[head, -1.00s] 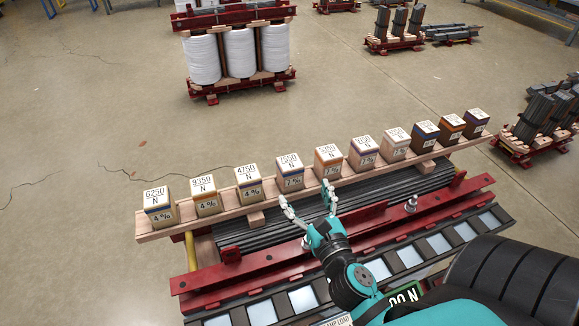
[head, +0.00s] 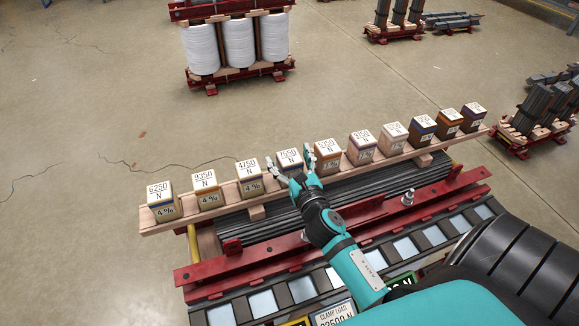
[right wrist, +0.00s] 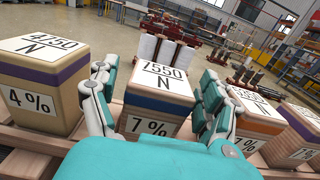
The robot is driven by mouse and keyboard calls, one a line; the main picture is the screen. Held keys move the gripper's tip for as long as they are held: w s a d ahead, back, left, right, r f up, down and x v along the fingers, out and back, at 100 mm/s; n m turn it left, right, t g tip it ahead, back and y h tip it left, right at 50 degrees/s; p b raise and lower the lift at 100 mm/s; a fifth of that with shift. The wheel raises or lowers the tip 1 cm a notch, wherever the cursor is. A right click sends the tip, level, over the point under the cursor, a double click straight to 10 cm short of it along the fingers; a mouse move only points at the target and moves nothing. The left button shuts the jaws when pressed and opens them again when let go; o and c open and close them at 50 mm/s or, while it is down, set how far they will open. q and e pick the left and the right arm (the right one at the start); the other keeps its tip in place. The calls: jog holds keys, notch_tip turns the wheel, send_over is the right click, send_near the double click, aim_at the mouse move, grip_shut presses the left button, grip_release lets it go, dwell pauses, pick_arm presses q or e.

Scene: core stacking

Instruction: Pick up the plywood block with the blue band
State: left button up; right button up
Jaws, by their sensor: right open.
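The wooden block with a blue band (right wrist: 158,104), marked 7550 N and 7 %, stands upright in the row; in the head view (head: 289,156) it is partly covered by my fingers. My right gripper (right wrist: 158,74) is open, with one finger on each side of this block. I cannot tell whether the fingers touch it. Another blue-banded block (head: 161,199), marked 6250 N and 4 %, stands at the left end of the row. My left gripper is not in view.
A purple-banded block (right wrist: 42,82) stands close on the left and an orange-banded block (right wrist: 250,117) close on the right. More blocks continue along the wooden plank (head: 225,199). A red clamp beam (head: 270,254) lies nearer me. Open floor lies beyond the plank.

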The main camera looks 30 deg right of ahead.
jog(key=c, duration=1.4)
jog(key=shift+r, duration=0.1)
